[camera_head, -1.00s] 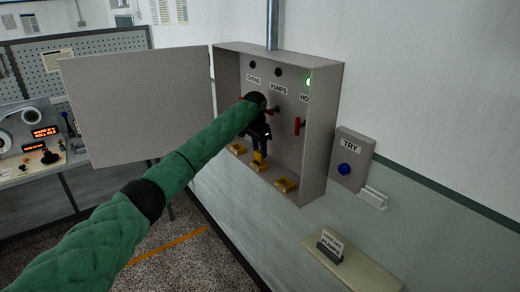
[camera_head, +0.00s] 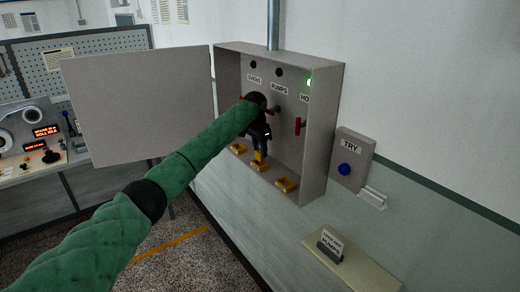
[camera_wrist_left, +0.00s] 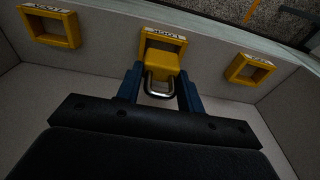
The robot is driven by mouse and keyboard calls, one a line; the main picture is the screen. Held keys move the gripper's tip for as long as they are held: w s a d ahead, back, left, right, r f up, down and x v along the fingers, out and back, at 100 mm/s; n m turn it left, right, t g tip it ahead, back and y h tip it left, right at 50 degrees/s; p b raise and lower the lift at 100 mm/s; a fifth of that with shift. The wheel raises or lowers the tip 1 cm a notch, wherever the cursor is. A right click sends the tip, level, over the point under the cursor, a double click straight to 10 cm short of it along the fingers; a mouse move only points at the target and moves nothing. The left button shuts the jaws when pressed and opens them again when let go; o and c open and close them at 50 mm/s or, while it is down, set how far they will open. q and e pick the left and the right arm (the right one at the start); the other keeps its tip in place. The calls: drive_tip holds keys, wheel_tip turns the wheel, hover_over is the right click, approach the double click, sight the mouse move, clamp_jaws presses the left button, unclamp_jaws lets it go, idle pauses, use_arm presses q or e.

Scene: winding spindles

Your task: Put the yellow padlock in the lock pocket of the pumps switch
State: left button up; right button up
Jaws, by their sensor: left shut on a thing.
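The yellow padlock (camera_wrist_left: 165,63) is between the blue fingers of my left gripper (camera_wrist_left: 160,85), with its metal shackle towards the wrist. The left gripper (camera_head: 260,148) is shut on it inside the grey switch box. The padlock's body is at the middle yellow lock pocket (camera_wrist_left: 151,45), overlapping its opening; I cannot tell how deep it sits. In the head view this middle pocket (camera_head: 258,167) is below the PUMPS label (camera_head: 279,88), and the gripper partly hides the padlock and the pumps switch. My right gripper is not in view.
Yellow pockets stand on either side, one left (camera_head: 238,149) and one right (camera_head: 286,185). The box door (camera_head: 140,108) hangs open to the left. Red handles (camera_head: 299,126) are inside. A TRY box (camera_head: 351,160) and a shelf with a small sign (camera_head: 331,246) are at right.

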sight(259, 152)
use_arm(q)
drive_tip(key=shift+r+p, duration=0.1)
drive_tip(key=shift+p, duration=0.4)
idle(0.8)
drive_tip(key=shift+f, duration=0.3)
drive_tip(key=shift+f, duration=1.4)
drive_tip(key=o, duration=1.1)
